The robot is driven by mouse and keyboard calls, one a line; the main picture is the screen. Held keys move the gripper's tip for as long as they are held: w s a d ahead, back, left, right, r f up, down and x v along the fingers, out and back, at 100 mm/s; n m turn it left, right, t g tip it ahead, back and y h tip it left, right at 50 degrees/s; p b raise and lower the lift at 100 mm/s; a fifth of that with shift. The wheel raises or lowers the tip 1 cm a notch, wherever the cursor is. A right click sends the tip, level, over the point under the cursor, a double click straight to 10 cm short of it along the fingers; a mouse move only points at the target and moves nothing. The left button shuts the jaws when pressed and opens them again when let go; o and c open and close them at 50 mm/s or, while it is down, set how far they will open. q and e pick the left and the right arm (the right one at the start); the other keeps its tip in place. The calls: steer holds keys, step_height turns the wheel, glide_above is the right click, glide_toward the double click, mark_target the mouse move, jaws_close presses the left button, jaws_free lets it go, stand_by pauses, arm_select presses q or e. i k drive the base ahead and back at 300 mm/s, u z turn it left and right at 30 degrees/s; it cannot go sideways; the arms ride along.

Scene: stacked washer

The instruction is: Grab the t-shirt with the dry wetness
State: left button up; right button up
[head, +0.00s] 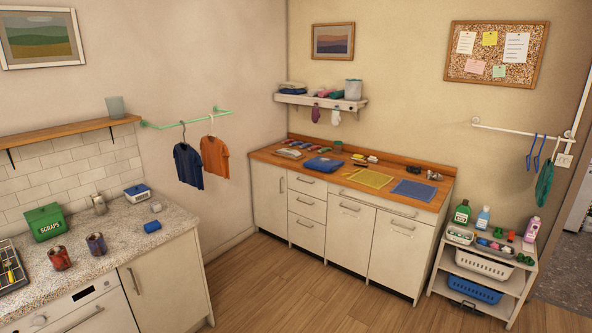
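Two t-shirts hang on hangers from a green wall rail (188,117) left of the room's corner. One is a dark navy t-shirt (188,166); to its right is an orange t-shirt (215,158). They hang close together, apart from the counters. A folded blue cloth (323,165), possibly a garment, lies on the wooden counter at the back. I cannot tell from this view which cloth is dry or wet. Neither of my grippers is in view.
A stone-topped counter (124,226) with cups and a green scraps box (45,222) fills the left. A wooden-topped cabinet (384,201) stands at the back. A basket shelf (512,282) stands right, below a green cloth (544,184). The wooden floor (290,290) between is clear.

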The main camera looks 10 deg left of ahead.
mark_target(216, 154)
steer(key=z, duration=0.15)
steer(key=i, duration=1.95)
steer(key=u, duration=0.4)
steer(key=i, duration=1.65)
steer(key=u, duration=0.7)
